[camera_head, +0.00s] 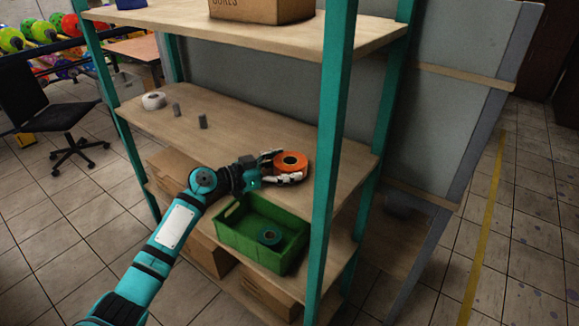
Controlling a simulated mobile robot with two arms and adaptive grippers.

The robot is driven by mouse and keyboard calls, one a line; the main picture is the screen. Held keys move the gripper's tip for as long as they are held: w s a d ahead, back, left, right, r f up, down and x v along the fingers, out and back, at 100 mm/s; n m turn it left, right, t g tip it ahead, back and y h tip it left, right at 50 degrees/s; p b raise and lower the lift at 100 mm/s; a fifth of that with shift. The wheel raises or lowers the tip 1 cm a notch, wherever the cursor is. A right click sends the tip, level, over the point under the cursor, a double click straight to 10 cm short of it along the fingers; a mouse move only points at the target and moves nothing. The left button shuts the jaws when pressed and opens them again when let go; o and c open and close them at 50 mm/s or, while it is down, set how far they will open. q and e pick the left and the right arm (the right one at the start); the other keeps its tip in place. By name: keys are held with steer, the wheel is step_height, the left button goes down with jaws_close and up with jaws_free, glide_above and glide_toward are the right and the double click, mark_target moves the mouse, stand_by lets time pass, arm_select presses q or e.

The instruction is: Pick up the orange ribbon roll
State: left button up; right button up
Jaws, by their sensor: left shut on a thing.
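The orange ribbon roll (291,161) is at the right part of the middle shelf board (222,139), near its front edge. My left gripper (284,172) reaches in from the left and is shut on the roll, with a finger showing along the roll's near lower side. The roll looks level, its flat face up. I cannot tell whether it still touches the board. The far finger is mostly hidden by the roll. My right gripper is out of view.
A white roll (153,101) and two small grey cylinders (203,121) stand on the same board. Teal shelf posts (333,139) stand close to the right. Cardboard boxes (267,292) fill the lower shelves.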

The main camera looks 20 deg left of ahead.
mark_target(283, 163)
arm_select(q)
steer(key=shift+r+b, duration=0.3)
steer(key=shift+r, duration=0.35)
steer(key=shift+s+r+b, duration=0.2)
steer(key=shift+r+b, duration=0.2)
steer(key=shift+r, duration=0.65)
steer(key=s+r+b, duration=0.1)
steer(key=s+b, duration=0.1)
steer(key=s, duration=1.3)
steer(key=shift+s+a+r+b, duration=0.15)
steer(key=shift+s+r+b, duration=0.15)
steer(key=shift+s+b, duration=0.05)
